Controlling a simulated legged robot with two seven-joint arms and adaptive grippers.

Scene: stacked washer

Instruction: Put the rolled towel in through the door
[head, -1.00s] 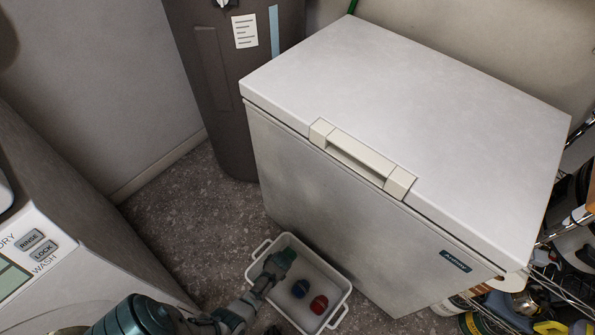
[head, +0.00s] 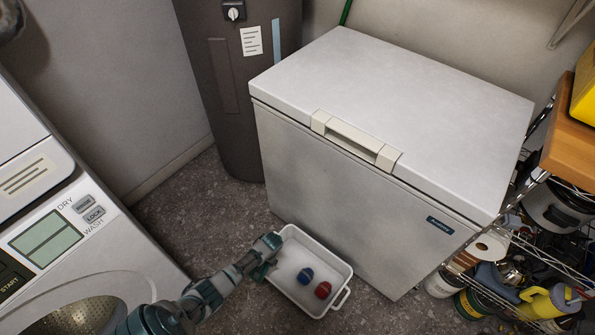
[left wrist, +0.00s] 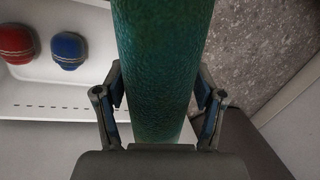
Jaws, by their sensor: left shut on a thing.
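A dark green rolled towel (left wrist: 160,65) stands lengthwise between the fingers of my left gripper (left wrist: 160,92) in the left wrist view. The gripper is shut on it. In the head view my left gripper (head: 262,262) is by the left rim of a white basket, and the towel is hard to make out there. The washer (head: 100,262) is at the lower left, with its round door opening and perforated metal drum (head: 82,318) partly cut off by the frame. I cannot tell how far the door stands open. My right gripper is out of view.
The white basket (head: 335,268) holds a blue roll (head: 305,276) and a red roll (head: 323,290). A white chest freezer (head: 340,190) stands beside it. A grey cylinder (head: 225,110) is at the back, and a cluttered wire shelf (head: 530,240) at the right. Bare floor (head: 195,220) lies between washer and freezer.

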